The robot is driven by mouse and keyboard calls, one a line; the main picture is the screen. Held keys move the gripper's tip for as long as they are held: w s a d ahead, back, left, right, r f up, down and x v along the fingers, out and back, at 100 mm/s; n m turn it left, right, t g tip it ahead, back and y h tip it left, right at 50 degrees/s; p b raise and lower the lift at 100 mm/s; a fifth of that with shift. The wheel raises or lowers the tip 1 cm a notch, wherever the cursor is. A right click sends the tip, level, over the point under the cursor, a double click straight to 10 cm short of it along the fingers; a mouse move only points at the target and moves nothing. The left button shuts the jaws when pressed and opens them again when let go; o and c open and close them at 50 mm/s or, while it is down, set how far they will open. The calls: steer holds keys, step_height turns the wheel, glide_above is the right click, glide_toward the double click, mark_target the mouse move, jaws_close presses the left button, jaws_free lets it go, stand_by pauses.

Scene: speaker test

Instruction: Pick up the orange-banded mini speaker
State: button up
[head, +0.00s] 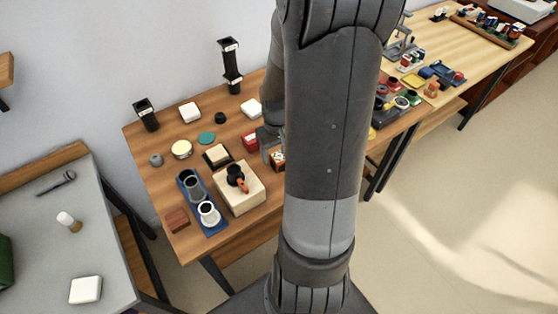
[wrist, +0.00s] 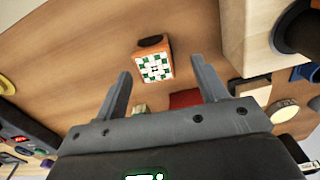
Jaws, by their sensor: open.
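A small orange box (wrist: 167,66) with a green-and-white patterned face and a dark round patch on top stands on the wooden table; it looks like the orange-banded mini speaker, though I cannot tell for certain. It also shows in the head view (head: 278,160), partly hidden by my arm. My gripper (wrist: 160,68) is open and empty in the wrist view. The box appears between and beyond the fingertips, with no visible contact. In the head view my arm hides most of the gripper.
A red box (head: 250,141) stands close by. A pale block (head: 240,196) bears a black item with an orange part (head: 237,178). A blue tray (head: 187,205) holds two cups. A black stand (head: 231,65) rises at the back. Bare wood (wrist: 75,65) lies left of the orange box in the wrist view.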

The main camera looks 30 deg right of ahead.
mark_target(279, 156)
steer(key=shift+d+f, duration=0.2)
steer(key=shift+f, duration=1.15)
steer(key=shift+d+f, duration=0.15)
steer(key=shift+f, duration=1.2)
steer(key=c, duration=1.1)
